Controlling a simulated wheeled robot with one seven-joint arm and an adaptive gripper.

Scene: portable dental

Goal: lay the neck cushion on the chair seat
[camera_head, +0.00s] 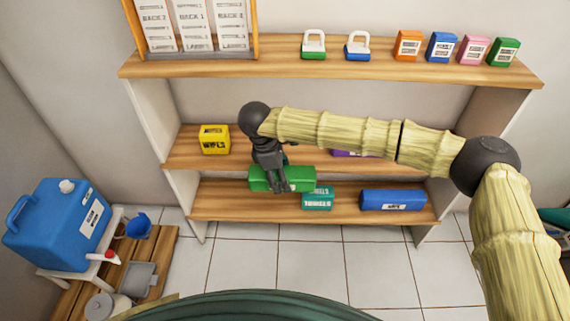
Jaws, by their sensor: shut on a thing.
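The neck cushion appears to be the long green block (303,178) in front of the lower shelves. My gripper (281,186) reaches down over its middle and is shut on it, with the fingers across its front. The cushion lies roughly level. Whether it touches the shelf is hard to tell. A dark green rounded surface (260,308) shows at the bottom edge and may be part of the chair. Most of it is cut off, so I cannot tell whether it is the seat.
The wooden shelf unit (235,210) holds a teal box (318,199), a blue box (393,200) and a yellow box (214,139). Several small packs stand on its top board. A blue water container (60,222) stands at left. Tiled floor (380,260) lies clear in front.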

